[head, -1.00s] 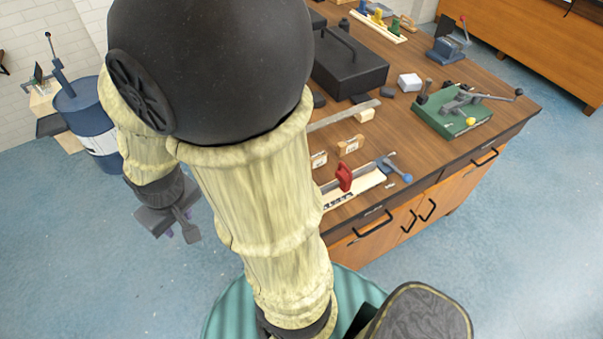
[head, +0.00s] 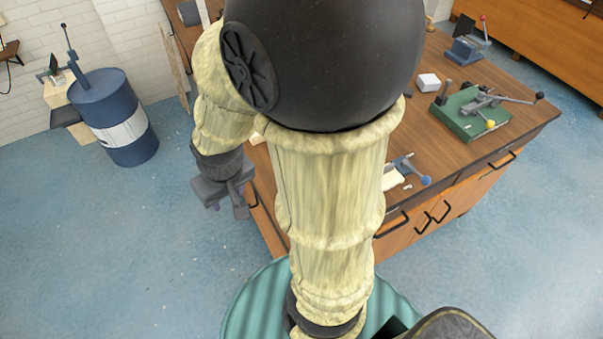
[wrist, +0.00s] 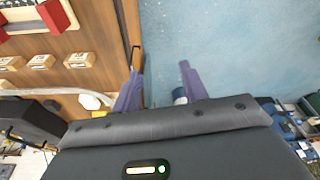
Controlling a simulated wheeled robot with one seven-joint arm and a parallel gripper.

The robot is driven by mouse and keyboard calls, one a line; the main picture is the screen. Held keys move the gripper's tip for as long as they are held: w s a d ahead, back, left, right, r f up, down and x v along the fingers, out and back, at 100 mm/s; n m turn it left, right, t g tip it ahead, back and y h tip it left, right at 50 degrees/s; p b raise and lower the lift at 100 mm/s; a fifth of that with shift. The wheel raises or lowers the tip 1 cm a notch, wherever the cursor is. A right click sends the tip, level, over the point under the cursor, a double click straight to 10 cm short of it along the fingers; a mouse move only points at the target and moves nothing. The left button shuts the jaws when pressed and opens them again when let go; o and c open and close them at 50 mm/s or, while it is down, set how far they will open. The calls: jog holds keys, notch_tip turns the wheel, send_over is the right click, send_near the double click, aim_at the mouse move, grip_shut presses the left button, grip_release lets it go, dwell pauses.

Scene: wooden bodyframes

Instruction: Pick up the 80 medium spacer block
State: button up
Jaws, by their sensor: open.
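Three small wooden blocks with labels lie in a row on the brown tabletop in the wrist view: one at the left edge (wrist: 10,63), one in the middle (wrist: 41,61) and one nearest my gripper (wrist: 80,60). Their labels are too small to read, so I cannot tell which is the 80 medium spacer block. In the head view my arm hides them. My gripper (wrist: 160,82) is open and empty, with its purple fingers just past the table edge over the blue floor. It also shows in the head view (head: 228,205), beside the table's left front edge.
A red clamp part (wrist: 55,15) lies beyond the blocks. A blue drum (head: 115,115) stands left on open floor.

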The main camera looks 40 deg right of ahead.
jog(key=w+d+f+m+t+h+b, duration=0.1)
jog(key=w+d+m+t+h, duration=0.3)
jog(key=w, duration=0.6)
jog(key=w+a+f+m+t+b, duration=0.1)
jog(key=w+f+m+t, duration=0.1)
jog(key=w+m, duration=0.6)
jog(key=d+f+m+g+h, duration=0.4)
jog(key=d+h, duration=0.2)
jog(key=d, duration=0.1)
jog(key=s+f+m+g+h+b, duration=0.1)
jog(key=s+f+m+g, duration=0.2)
jog(key=s+g, duration=0.3)
jog(key=shift+s+d+f+m+g+h, duration=0.3)
jog(key=shift+m+g+h, duration=0.1)
jog(key=shift+m+g, duration=0.4)
jog(key=shift+a, duration=0.1)
